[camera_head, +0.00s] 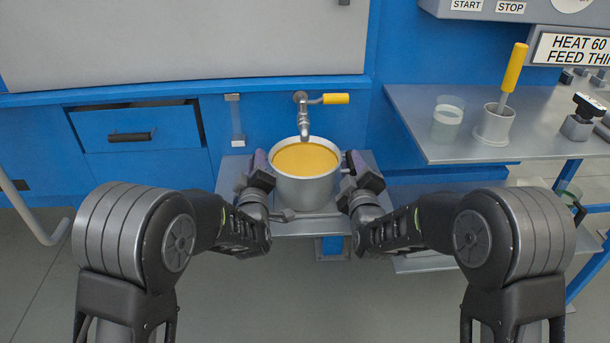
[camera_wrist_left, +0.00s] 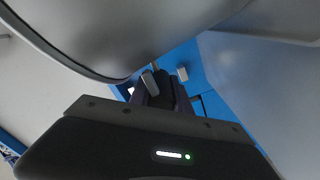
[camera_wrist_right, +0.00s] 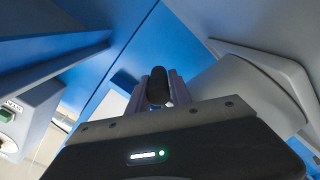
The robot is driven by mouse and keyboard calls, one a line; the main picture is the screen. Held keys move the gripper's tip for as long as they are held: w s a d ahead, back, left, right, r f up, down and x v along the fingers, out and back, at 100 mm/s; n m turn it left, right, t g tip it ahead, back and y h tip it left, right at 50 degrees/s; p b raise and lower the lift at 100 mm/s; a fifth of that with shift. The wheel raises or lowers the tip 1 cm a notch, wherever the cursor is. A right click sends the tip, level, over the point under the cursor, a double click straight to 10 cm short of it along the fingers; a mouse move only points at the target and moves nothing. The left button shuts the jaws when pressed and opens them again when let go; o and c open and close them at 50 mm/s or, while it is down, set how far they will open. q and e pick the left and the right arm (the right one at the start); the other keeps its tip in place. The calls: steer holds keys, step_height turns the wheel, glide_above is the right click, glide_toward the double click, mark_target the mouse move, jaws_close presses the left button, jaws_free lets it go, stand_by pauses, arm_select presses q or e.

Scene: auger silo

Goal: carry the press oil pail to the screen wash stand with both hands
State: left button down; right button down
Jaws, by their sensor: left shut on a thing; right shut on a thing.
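The press oil pail (camera_head: 305,188) is a grey metal pot filled with yellow-brown oil (camera_head: 305,158). It stands upright on or just above a small grey shelf (camera_head: 232,172), below a tap. My left gripper (camera_head: 260,168) is shut on its left side handle, and my right gripper (camera_head: 352,168) is shut on its right one. The right wrist view shows a dark grip (camera_wrist_right: 158,85) between the fingers. In the left wrist view the pail's grey wall (camera_wrist_left: 130,30) fills the top. I cannot tell which thing is the screen wash stand.
A tap (camera_head: 303,118) with a yellow handle is just behind the pail. To the right, a grey table (camera_head: 470,140) holds a clear beaker (camera_head: 447,120) and a grey cup (camera_head: 495,125) with a yellow-handled tool. A blue cabinet with a part-open drawer (camera_head: 135,128) stands left. Open floor shows in front.

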steer(key=shift+r, duration=0.2)
stand_by(0.3)
arm_select(q)
steer(key=shift+w+r, duration=0.1)
arm_select(e)
steer(key=shift+w+r, duration=0.1)
steer(key=shift+r, duration=0.1)
arm_select(q)
steer(key=shift+r, duration=0.1)
